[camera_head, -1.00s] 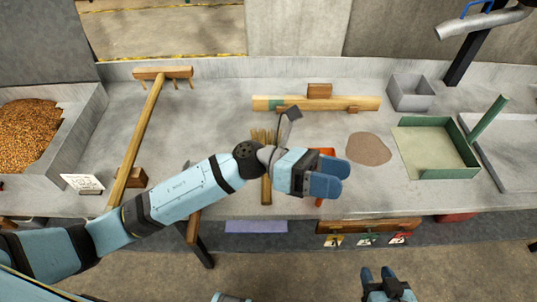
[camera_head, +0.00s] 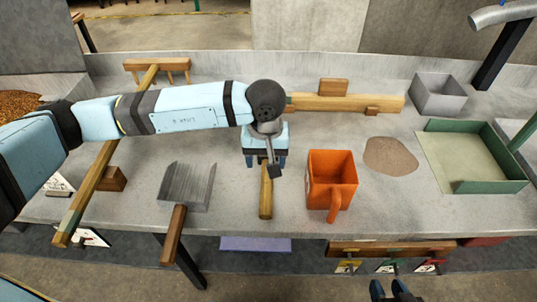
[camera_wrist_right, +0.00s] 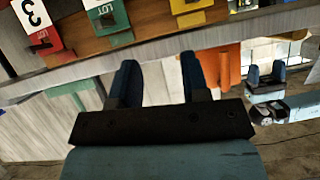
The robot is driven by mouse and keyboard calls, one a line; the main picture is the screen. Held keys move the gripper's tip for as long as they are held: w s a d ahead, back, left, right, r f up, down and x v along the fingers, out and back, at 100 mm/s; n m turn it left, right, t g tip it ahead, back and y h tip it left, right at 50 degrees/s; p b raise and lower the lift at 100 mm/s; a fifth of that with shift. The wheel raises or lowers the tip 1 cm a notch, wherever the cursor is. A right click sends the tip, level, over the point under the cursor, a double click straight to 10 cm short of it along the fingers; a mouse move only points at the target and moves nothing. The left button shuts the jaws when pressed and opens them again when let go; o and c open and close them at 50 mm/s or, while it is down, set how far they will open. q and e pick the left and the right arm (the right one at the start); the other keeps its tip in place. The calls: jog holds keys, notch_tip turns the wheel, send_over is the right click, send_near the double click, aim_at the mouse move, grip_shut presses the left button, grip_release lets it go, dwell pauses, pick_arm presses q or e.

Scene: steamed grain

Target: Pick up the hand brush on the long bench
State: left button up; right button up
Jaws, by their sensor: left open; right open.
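The hand brush (camera_head: 266,195) lies on the long bench (camera_head: 230,205), its wooden handle pointing to the front edge. Its bristle end is hidden under my left gripper (camera_head: 265,161) in the head view. My left gripper points down over the brush with its fingers apart, one on each side of the handle's upper end. I cannot tell whether they touch it. My right gripper (camera_head: 390,288) is low in front of the bench, away from the brush. It is open and empty in the right wrist view (camera_wrist_right: 160,75).
An orange jug (camera_head: 331,178) stands just right of the brush, and a grey dustpan (camera_head: 187,185) lies to its left. A wooden beam (camera_head: 350,103) lies behind. A long-handled rake (camera_head: 100,170), a sand patch (camera_head: 391,155), a green tray (camera_head: 500,187) and a grey box (camera_head: 438,95) are further off.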

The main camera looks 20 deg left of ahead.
aim_at(267, 181)
pick_arm(q)
notch_tip(267, 181, down, 9)
jog(key=shift+w+f+b, duration=0.15)
jog(key=shift+b, duration=0.5)
jog(key=shift+c, duration=0.5)
grip_shut()
